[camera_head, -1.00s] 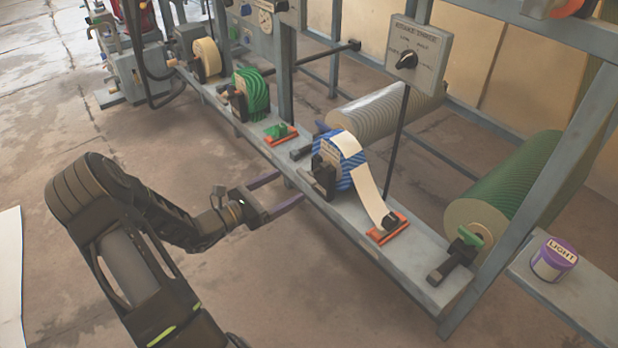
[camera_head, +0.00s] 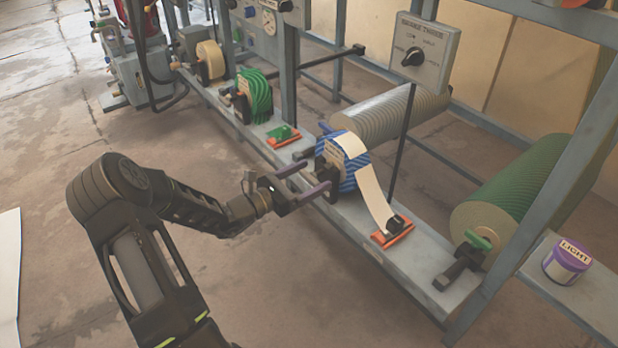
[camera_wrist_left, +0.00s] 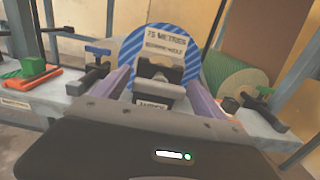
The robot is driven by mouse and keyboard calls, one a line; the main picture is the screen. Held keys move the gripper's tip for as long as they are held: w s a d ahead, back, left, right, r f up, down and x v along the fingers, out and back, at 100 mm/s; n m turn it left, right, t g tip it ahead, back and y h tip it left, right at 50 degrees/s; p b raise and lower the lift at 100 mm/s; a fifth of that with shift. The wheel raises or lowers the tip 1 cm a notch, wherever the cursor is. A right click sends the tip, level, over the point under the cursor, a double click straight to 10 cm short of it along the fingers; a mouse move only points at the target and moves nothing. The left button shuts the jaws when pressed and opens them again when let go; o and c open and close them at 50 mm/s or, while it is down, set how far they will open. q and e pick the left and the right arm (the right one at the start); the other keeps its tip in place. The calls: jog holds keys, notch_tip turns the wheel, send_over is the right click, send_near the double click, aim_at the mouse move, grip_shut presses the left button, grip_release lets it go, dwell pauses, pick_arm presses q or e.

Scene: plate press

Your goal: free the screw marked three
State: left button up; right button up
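My left gripper (camera_head: 317,175) is open, its two purple-grey fingers pointing at the blue-striped roll (camera_head: 356,180) on the grey bench. In the left wrist view the fingers stand on either side of a dark block (camera_wrist_left: 158,92) in front of the roll's striped disc (camera_wrist_left: 135,46); I cannot tell whether they touch it. A black clamp with a blue T-handle (camera_wrist_left: 98,50) stands left of the disc. A black clamp with a green handle (camera_head: 478,240) stands by the green roll. A box (camera_head: 418,45) with a black knob reads "BRAKE THREE". I cannot make out a three on any screw.
A paper strip (camera_head: 374,198) runs from the striped roll to an orange-based block (camera_head: 393,231). A green-striped roll (camera_head: 258,92) and a cream roll (camera_head: 211,60) stand farther left. The floor before the bench is clear.

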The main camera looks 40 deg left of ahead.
pick_arm(q)
jog(key=c, duration=1.2)
